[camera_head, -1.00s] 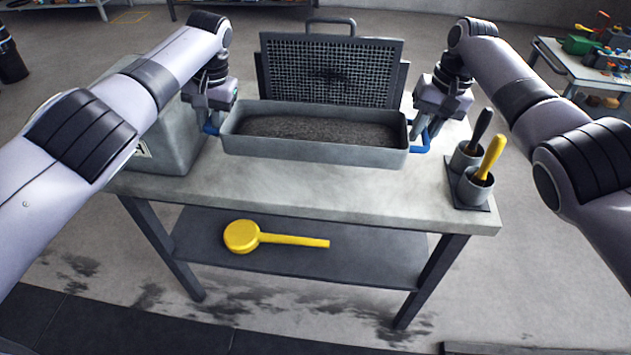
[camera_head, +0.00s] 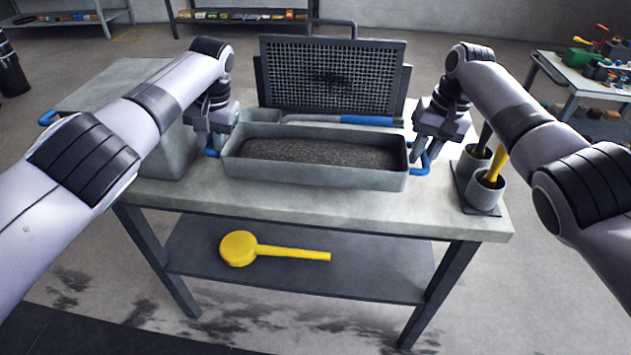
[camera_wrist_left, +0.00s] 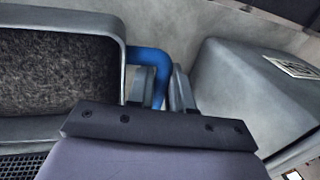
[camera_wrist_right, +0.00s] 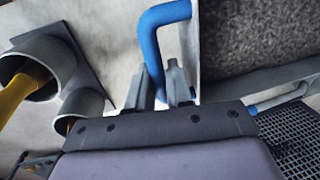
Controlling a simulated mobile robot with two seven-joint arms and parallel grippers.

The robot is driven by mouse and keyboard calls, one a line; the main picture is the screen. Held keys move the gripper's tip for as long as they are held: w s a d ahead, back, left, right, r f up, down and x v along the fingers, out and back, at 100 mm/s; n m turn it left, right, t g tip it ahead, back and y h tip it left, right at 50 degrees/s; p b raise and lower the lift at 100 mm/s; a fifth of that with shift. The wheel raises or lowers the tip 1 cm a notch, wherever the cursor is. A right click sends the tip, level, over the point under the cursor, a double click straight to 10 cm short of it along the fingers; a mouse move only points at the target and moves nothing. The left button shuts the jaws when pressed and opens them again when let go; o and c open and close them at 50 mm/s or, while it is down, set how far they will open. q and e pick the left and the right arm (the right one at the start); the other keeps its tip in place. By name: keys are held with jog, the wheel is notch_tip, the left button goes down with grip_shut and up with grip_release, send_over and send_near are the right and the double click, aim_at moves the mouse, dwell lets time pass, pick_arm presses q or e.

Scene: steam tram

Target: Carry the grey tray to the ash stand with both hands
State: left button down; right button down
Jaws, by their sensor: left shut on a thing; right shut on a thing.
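The grey tray (camera_head: 315,174) is a long open trough of dark granular ash with a blue handle at each end. It appears level over the grey-topped table (camera_head: 330,208); I cannot tell whether its underside touches the top. My left gripper (camera_head: 213,148) is shut on the left handle, which shows between its fingers in the left wrist view (camera_wrist_left: 158,75). My right gripper (camera_head: 424,155) is shut on the right handle, also seen in the right wrist view (camera_wrist_right: 150,45). I cannot tell which piece is the ash stand.
A mesh panel (camera_head: 330,75) stands behind the tray, with a blue-handled tool (camera_head: 365,119) before it. Two cups (camera_head: 485,190) with handled tools stand close on the right. A grey box (camera_head: 165,155) is close on the left. A yellow ladle (camera_head: 240,248) lies on the lower shelf.

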pick_arm(q)
jog(key=shift+f, duration=0.1)
pick_arm(e)
jog(key=shift+f, duration=0.15)
